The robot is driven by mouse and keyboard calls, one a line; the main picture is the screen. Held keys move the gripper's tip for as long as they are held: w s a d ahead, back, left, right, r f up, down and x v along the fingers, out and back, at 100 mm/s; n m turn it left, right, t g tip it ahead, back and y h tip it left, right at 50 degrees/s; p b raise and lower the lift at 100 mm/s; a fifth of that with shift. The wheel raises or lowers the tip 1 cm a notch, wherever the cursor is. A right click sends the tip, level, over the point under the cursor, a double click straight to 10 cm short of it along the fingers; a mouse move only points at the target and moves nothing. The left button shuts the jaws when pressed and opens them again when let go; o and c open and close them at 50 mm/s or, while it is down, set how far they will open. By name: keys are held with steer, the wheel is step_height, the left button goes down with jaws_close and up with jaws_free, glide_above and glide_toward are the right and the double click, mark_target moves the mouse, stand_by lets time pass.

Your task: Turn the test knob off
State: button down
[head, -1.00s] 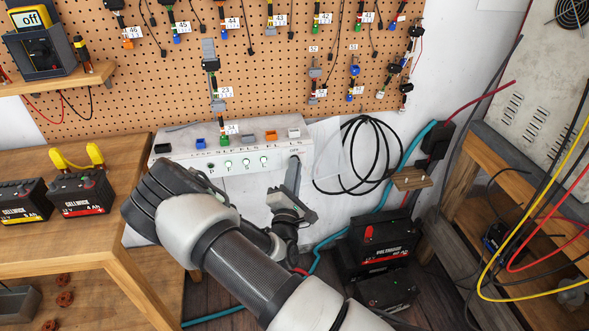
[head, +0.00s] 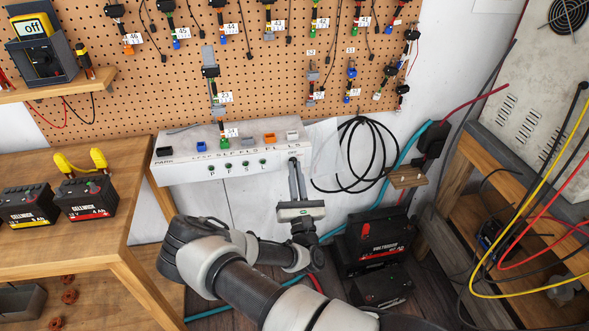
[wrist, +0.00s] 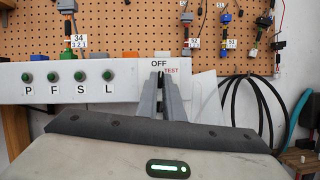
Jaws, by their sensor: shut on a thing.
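The white tester box (head: 235,160) hangs at the foot of the pegboard. Its front has green lamps marked P, F, S and L, all looking dark; they also show in the wrist view (wrist: 68,76). The OFF label (wrist: 160,64) and the red TEST label (wrist: 172,71) are at the box's right end. My gripper (head: 294,163) reaches up to that end, with its fingers close together just below the labels in the wrist view (wrist: 160,80). It is shut on the test knob, which the fingers almost wholly hide.
Black cable loops (head: 352,155) hang right of the box. A wooden bench (head: 110,235) with two batteries stands at left. Black batteries (head: 376,240) are on the floor at right. Yellow and red cables (head: 545,225) hang near the right edge.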

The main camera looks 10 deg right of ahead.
steer(key=shift+r+n+y+p, duration=0.1)
steer(key=shift+n+y+p, duration=0.2)
steer(key=shift+n+y, duration=0.7)
steer(key=shift+d+n, duration=0.1)
steer(key=shift+n, duration=0.3)
steer(key=c, duration=1.9)
jaws_free()
steer(key=v, duration=1.7)
steer(key=shift+s+f+p, duration=0.15)
steer(key=shift+f+p, duration=0.05)
steer(key=shift+p, duration=0.15)
steer(key=shift+r, duration=0.1)
